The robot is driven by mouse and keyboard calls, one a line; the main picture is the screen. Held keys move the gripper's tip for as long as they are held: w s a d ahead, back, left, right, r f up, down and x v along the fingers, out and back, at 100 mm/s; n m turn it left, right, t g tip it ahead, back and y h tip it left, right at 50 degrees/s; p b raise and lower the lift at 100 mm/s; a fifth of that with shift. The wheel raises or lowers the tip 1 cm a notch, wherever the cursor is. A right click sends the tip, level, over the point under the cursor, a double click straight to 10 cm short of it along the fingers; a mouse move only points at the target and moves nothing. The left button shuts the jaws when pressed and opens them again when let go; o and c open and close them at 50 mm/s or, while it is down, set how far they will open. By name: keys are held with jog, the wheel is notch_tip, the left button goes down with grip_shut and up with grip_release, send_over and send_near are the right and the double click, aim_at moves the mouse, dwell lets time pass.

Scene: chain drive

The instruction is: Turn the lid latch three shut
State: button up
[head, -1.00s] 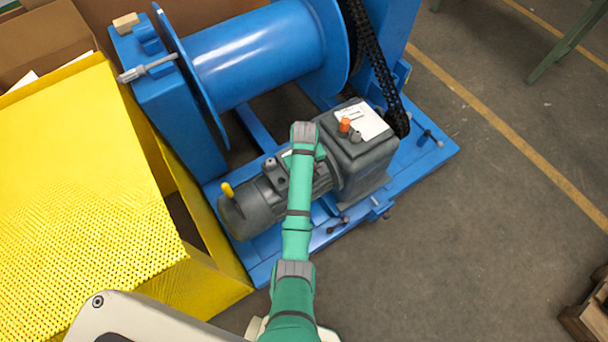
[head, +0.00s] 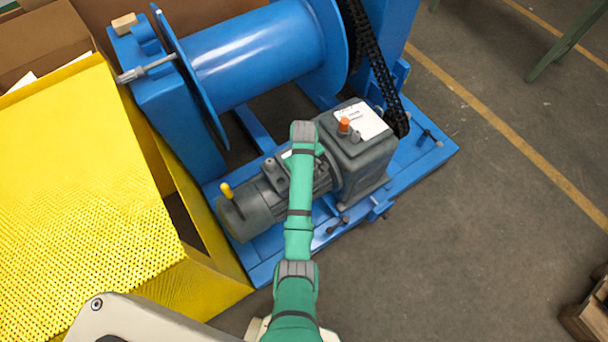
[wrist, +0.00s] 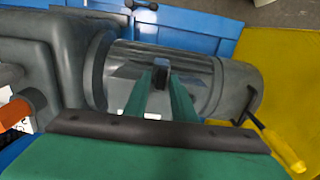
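The grey motor (head: 252,207) lies on the blue base, and in the wrist view its finned body (wrist: 235,88) runs across the middle. My gripper (wrist: 160,82) reaches down over the motor's top. Its two green fingers are a little apart, with a small dark block (wrist: 160,66) between their tips. This block may be a lid latch; I cannot tell whether the fingers press on it. No number or label for latch three is readable. In the head view my arm hides the fingertips and part of the motor's top.
A grey gearbox (head: 366,160) with an orange cap (head: 344,125) stands beside the motor. A yellow lever (head: 226,190) sticks up at the motor's other end. The blue drum (head: 262,55) and chain (head: 372,55) lie behind.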

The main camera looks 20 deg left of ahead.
jog(key=shift+o, duration=0.3)
jog(key=shift+s, duration=0.15)
jog(key=r, duration=0.7)
jog(key=shift+w+d+r, duration=0.15)
jog(key=shift+w+r, duration=0.05)
jog(key=shift+s+a, duration=0.1)
jog(key=shift+a, duration=0.1)
jog(key=shift+s+a, duration=0.1)
jog(key=shift+d, duration=0.35)
